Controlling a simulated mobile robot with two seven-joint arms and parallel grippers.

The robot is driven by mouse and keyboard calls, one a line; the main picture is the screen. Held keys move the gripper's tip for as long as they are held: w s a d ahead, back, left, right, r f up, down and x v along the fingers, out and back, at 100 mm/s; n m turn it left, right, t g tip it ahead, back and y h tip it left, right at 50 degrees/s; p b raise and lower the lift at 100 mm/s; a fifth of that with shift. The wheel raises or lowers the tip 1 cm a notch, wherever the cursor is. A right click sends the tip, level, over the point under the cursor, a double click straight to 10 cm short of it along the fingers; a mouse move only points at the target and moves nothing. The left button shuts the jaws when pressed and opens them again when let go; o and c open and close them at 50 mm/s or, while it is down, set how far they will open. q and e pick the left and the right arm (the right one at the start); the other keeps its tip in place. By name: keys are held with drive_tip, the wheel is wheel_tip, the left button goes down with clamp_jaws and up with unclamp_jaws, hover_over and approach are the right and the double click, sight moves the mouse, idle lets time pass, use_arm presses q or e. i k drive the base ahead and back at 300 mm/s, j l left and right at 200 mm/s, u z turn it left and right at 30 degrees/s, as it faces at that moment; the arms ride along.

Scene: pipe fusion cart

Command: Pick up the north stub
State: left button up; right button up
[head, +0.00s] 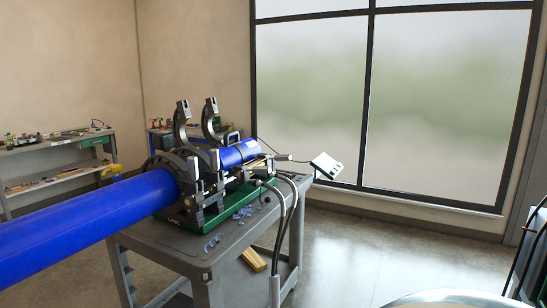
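A short blue pipe piece (239,154) sits at the far right end of the fusion machine on the cart. It looks like the stub, but nothing in view marks it as north. A long, thick blue pipe (85,222) comes in from the left edge and runs into the near clamp of the fusion machine (196,182). Two dark upper clamp halves (211,119) stand swung up and open behind it. The clamps partly hide the short piece's left end. Neither of my grippers shows in this view.
The grey cart (181,255) stands mid-floor with blue shavings (213,243) on its top. Hoses (294,200) hang over its right side. A white control box (326,165) juts out at the right. Shelves (50,170) line the left wall. The floor right of the cart is clear.

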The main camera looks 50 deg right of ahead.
sight(242, 152)
drive_tip(key=z, duration=1.35)
drive_tip(key=i+l, duration=0.3)
drive_tip(key=i+l+u, duration=0.15)
drive_tip(key=i+l, duration=0.4)
drive_tip(key=l, duration=0.15)
drive_tip(key=i+l+u, duration=0.15)
drive_tip(key=i+l, duration=0.4)
drive_tip(key=l, duration=0.15)
drive_tip(key=i+l+u, duration=0.1)
drive_tip(key=i+l, duration=0.15)
drive_tip(key=l, duration=0.15)
drive_tip(key=i+l+u, duration=0.1)
drive_tip(key=i+l, duration=0.15)
drive_tip(key=l, duration=0.15)
drive_tip(key=i+l, duration=0.2)
drive_tip(key=l, duration=0.2)
drive_tip(key=i+u, duration=0.05)
